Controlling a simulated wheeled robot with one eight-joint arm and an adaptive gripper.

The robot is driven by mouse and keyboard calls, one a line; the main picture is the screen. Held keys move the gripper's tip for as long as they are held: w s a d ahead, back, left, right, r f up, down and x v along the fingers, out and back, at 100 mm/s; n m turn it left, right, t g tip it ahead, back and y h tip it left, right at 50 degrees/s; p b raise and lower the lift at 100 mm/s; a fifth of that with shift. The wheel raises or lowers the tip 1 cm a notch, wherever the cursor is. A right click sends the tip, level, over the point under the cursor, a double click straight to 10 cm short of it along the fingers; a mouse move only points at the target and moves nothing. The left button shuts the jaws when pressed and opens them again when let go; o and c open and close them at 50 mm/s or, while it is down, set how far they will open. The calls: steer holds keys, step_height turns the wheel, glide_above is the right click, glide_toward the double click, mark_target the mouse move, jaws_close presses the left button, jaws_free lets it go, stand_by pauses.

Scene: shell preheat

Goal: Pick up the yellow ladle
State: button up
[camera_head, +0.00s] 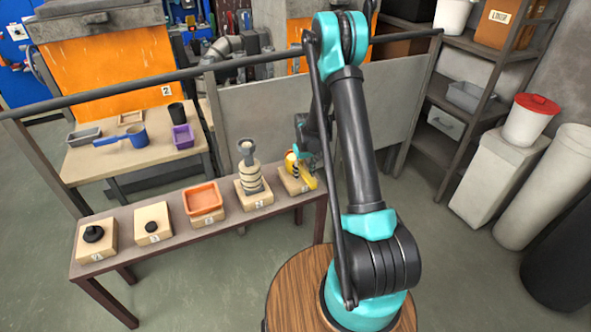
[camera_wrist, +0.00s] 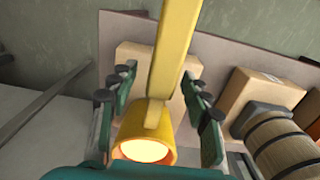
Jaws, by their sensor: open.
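The yellow ladle (camera_head: 306,175) is on the rightmost wooden block (camera_head: 292,187) of the narrow bench, partly hidden behind my arm in the head view. In the wrist view its cup (camera_wrist: 146,136) is close to the camera and its long flat handle (camera_wrist: 172,50) runs up and away. My gripper (camera_wrist: 158,90) is open, with a finger on each side of the ladle. Gaps show between the fingers and the ladle. The ladle's cup shows a bright, pale inside. In the head view my gripper (camera_head: 303,148) is at the ladle, mostly hidden by my arm.
Left along the bench (camera_head: 170,222) are blocks with a ringed wooden barrel-like piece (camera_head: 250,176), an orange tray (camera_head: 203,199) and two black knobs. Behind is a table with a blue pan (camera_head: 131,136) and purple bin (camera_head: 182,136). A grey panel and rail stand behind the bench.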

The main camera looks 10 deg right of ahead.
jaws_close()
stand_by(0.3)
steer(key=shift+r, duration=0.15)
